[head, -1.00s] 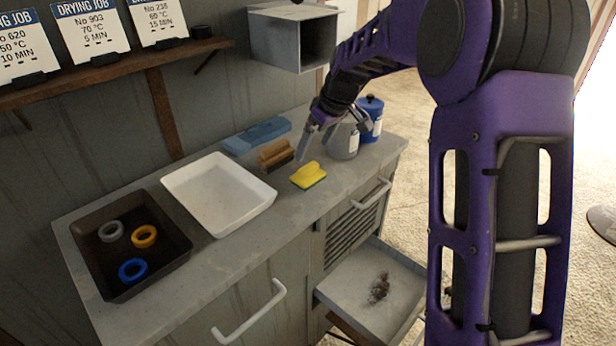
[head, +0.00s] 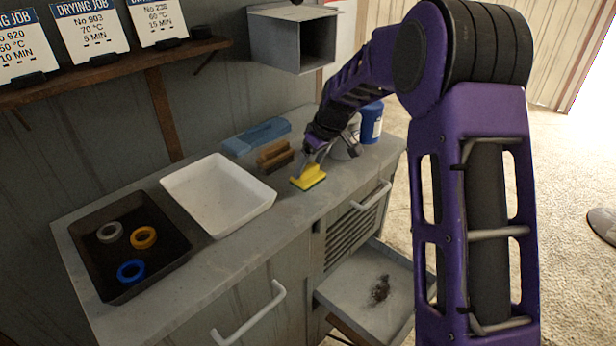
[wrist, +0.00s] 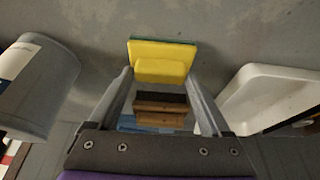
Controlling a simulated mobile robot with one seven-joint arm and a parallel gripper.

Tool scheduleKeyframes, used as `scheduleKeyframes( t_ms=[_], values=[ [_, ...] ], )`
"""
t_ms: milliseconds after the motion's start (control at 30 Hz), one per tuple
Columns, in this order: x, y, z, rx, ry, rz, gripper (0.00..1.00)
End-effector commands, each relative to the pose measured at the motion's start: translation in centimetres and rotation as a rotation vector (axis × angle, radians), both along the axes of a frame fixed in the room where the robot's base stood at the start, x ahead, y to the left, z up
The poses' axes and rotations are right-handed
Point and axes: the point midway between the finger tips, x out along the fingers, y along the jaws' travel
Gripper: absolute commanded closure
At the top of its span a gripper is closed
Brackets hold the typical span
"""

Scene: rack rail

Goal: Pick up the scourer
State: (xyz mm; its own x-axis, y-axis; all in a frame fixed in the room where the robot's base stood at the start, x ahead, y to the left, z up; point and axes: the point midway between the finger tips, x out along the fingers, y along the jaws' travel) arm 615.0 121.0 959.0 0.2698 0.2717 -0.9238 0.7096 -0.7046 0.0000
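The scourer (head: 308,177) is a yellow sponge with a green pad, lying on the grey counter between the white tray and the grey canister. It also shows in the wrist view (wrist: 162,62), just beyond my fingertips. My gripper (head: 312,163) is low over the counter at the scourer. In the wrist view my gripper (wrist: 158,80) has its two fingers apart, one on each side of the scourer's near part. I cannot tell whether either finger touches it.
A wooden brush (head: 275,156) and a blue case (head: 257,136) lie behind the scourer. The white tray (head: 262,203) is to its left, a grey canister (wrist: 36,88) and a blue canister (head: 371,122) to its right. An open drawer (head: 350,290) juts out below.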

Motion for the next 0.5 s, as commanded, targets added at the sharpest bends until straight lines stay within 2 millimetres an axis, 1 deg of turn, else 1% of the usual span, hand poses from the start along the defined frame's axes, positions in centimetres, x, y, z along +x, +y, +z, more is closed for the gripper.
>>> scheduleKeyframes(
  t_ms=[33, 300, 500],
  values=[
    [0.0, 0.0, 0.01, 0.0, 0.0, 0.0, 0.29],
    [-0.01, -0.01, 0.02, 0.0, 0.0, 0.0, 0.76],
    [0.01, -0.01, 0.1, 0.0, 0.0, 0.0, 0.76]
  ],
)
